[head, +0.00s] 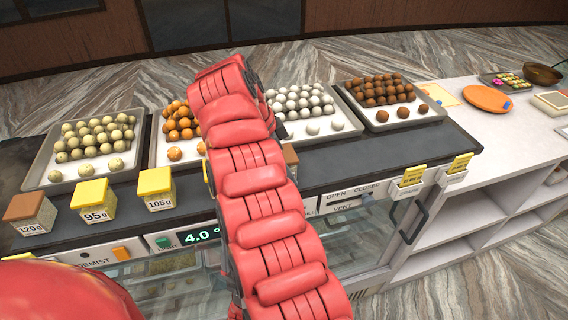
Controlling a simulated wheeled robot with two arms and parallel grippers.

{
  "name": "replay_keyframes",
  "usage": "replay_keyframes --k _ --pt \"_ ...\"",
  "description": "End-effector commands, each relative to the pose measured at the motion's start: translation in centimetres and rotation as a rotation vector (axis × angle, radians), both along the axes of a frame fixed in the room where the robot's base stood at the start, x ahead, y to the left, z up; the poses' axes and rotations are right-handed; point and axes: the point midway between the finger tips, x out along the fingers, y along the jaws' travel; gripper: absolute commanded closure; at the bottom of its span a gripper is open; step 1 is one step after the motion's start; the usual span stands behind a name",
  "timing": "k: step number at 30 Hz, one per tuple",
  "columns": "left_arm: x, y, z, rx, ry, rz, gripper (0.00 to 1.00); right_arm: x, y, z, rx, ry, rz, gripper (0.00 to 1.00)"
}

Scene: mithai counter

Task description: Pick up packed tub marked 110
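Three packed tubs stand in a row on the dark counter at left: a brown-lidded tub marked 120 g (30,213), a yellow-lidded tub marked 95 g (94,202) and a yellow-lidded tub marked 105 g (157,188). No tub reading 110 shows. A brown-topped item (291,157), possibly another tub, peeks out at the right edge of my red arm; its label is hidden. The arm crosses the middle of the view and covers part of the counter.
Trays of pale (56,172), orange (160,148), white (335,119) and brown (425,112) sweets stand behind the tubs. Yellow-topped card holders (412,178) sit at the counter's front right. A white side counter holds an orange plate (487,98) and a brown bowl (542,75).

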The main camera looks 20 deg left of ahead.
Motion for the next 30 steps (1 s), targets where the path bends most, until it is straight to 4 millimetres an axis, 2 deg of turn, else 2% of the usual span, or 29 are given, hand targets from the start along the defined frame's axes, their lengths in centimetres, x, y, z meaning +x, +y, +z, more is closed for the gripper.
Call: replay_keyframes --k 1,2,12,13,23,30 --pt "0.0 0.0 0.0 0.0 0.0 0.0 0.0 0.0 -0.1 0.0 0.0 0.0 -0.001 0.09" --pt "0.0 0.0 0.0 0.0 0.0 0.0 0.0 0.0 -0.1 0.0 0.0 0.0 -0.001 0.14" --pt "0.0 0.0 0.0 0.0 0.0 0.0 0.0 0.0 -0.1 -0.1 -0.001 0.002 -0.002 0.76" --pt "0.0 0.0 0.0 0.0 0.0 0.0 0.0 0.0 -0.1 -0.1 -0.001 0.002 -0.002 0.78" --pt "0.0 0.0 0.0 0.0 0.0 0.0 0.0 0.1 -0.2 0.1 -0.002 0.002 -0.001 0.78" --pt "0.0 0.0 0.4 0.0 0.0 0.0 0.0 0.6 -1.0 1.9 -0.001 -0.001 -0.001 0.78"
